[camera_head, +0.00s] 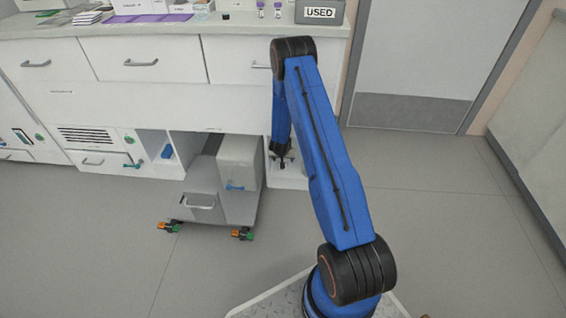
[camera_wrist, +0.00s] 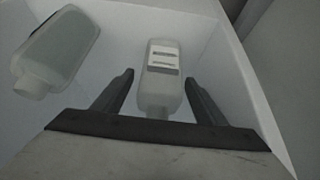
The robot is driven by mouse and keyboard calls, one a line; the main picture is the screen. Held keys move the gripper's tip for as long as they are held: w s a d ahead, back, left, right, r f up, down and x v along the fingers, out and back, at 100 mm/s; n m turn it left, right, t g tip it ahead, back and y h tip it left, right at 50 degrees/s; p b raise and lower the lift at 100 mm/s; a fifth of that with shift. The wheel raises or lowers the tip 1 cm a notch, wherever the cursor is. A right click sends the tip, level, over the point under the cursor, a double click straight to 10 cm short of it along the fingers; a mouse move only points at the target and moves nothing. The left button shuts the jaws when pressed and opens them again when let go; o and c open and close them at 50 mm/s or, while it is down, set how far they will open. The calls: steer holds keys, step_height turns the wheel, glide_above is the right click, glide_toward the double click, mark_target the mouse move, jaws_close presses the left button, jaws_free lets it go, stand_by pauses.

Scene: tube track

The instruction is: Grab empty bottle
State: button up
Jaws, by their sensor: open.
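In the wrist view a pale, translucent bottle (camera_wrist: 161,88) with a light label lies or stands between the two fingers of my gripper (camera_wrist: 160,85). The fingers are apart, one on each side of the bottle, with a gap on both sides. A second bottle (camera_wrist: 58,50), which looks greyer, is at the upper left, outside the fingers. I cannot tell from the picture which bottle has contents. In the head view my gripper (camera_head: 282,160) reaches down into a low open white compartment (camera_head: 287,183) under the counter. The bottles do not show there.
White compartment walls (camera_wrist: 235,75) rise close around the bottles and fingers. In the head view a grey wheeled cabinet (camera_head: 200,185) stands just left of my gripper. A grey box marked USED (camera_head: 320,12) sits on the counter. The floor (camera_head: 440,220) to the right is clear.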

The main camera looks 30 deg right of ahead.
steer(key=c, duration=1.1)
steer(key=shift+r, duration=0.1)
